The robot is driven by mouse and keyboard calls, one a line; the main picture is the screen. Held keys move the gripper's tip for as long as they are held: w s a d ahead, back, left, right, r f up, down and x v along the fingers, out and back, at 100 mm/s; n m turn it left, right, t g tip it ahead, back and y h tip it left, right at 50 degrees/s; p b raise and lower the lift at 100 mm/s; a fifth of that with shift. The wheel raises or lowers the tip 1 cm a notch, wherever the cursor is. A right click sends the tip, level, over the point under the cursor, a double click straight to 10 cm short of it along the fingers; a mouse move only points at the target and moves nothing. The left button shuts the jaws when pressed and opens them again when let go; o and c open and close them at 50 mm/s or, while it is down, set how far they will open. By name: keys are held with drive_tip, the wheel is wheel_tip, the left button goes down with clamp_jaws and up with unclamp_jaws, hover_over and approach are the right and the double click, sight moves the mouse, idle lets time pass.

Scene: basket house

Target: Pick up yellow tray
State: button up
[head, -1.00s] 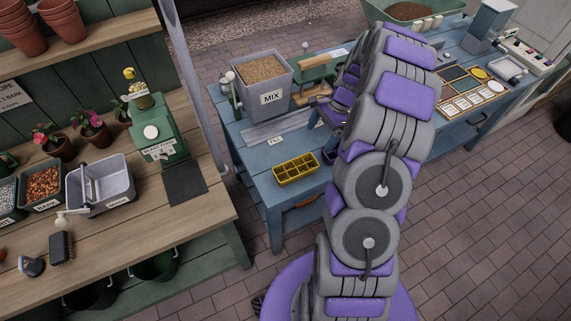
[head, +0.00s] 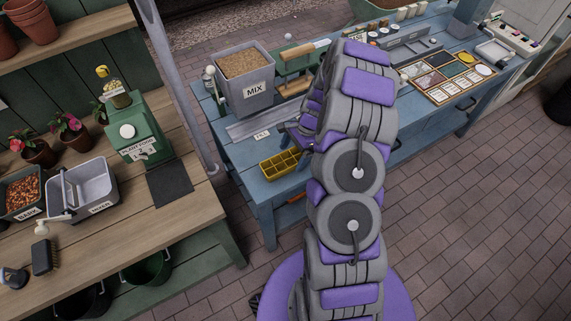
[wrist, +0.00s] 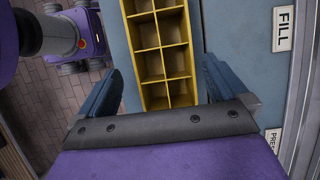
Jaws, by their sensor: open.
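The yellow tray (head: 281,165) lies on the blue table near its front left corner in the head view. It is divided into several small empty compartments. In the wrist view the tray (wrist: 164,52) runs up from between my two fingers, with its upper end cut off by the frame. My gripper (wrist: 163,88) is open, one finger on each side of the tray, with gaps between the fingers and the tray's sides. In the head view my gripper (head: 292,139) is partly hidden by my arm, at the tray's right end. I cannot tell its exact height above the table.
A grey MIX bin (head: 243,85) stands behind the tray on the blue table (head: 239,160). A seed board (head: 450,75) lies farther right. The wooden bench (head: 130,215) on the left holds a green dispenser (head: 133,130) and a grey tub (head: 84,187). Brick floor lies open at right.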

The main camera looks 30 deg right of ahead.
sight(286, 160)
drive_tip(key=a+f, duration=0.2)
drive_tip(key=a+f+b, duration=0.1)
drive_tip(key=shift+w+a+f, duration=0.25)
drive_tip(key=shift+f, duration=0.15)
drive_tip(key=shift+d, duration=0.25)
drive_tip(key=shift+c, duration=0.4)
drive_tip(key=shift+d, duration=0.25)
drive_tip(key=c, duration=0.3)
drive_tip(key=shift+a, duration=0.25)
drive_tip(key=c, duration=0.6)
